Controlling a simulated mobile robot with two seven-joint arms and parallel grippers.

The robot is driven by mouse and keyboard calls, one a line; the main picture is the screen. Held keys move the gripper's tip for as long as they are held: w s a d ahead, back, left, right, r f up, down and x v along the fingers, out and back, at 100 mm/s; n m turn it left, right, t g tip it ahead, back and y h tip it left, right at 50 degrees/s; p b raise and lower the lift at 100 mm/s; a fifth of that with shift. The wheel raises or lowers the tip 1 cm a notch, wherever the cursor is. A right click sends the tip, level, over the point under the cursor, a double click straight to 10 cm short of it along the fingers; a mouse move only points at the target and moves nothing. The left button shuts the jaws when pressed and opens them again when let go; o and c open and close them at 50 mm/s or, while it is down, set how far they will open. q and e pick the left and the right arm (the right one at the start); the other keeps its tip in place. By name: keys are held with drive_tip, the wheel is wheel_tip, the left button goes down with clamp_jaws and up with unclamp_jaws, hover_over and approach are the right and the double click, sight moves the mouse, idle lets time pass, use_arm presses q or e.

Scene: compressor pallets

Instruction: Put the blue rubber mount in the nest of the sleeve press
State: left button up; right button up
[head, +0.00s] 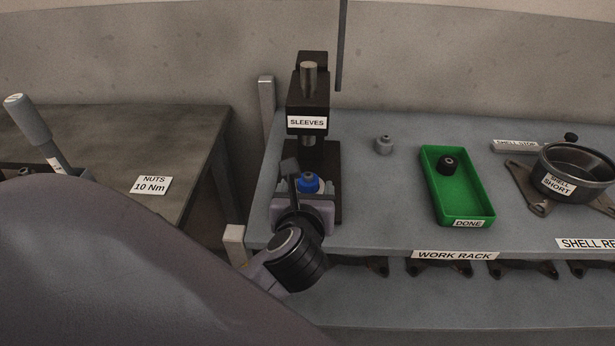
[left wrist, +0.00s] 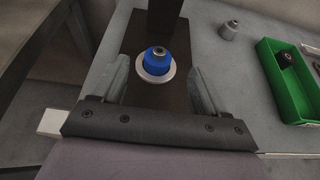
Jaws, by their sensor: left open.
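The blue rubber mount (head: 309,183) stands upright at the base of the sleeve press (head: 308,100), below its ram. In the left wrist view the blue mount (left wrist: 158,60) sits within a pale ring-shaped nest (left wrist: 158,77) on the dark press base (left wrist: 150,97), with a metal sleeve end on top. My left gripper (head: 300,182) is at the press base. In the left wrist view its two fingers (left wrist: 158,88) are spread wide, one on each side of the mount and apart from it. My right gripper is not in view.
A small grey part (head: 384,145) stands on the bench right of the press. A green DONE tray (head: 483,208) holds a black mount (head: 447,165). A round shell (head: 577,172) sits at the far right. The bench between press and tray is mostly clear.

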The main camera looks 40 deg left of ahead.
use_arm(q)
drive_tip(key=v, duration=0.4)
drive_tip(key=shift+f, duration=0.1)
idle(0.5)
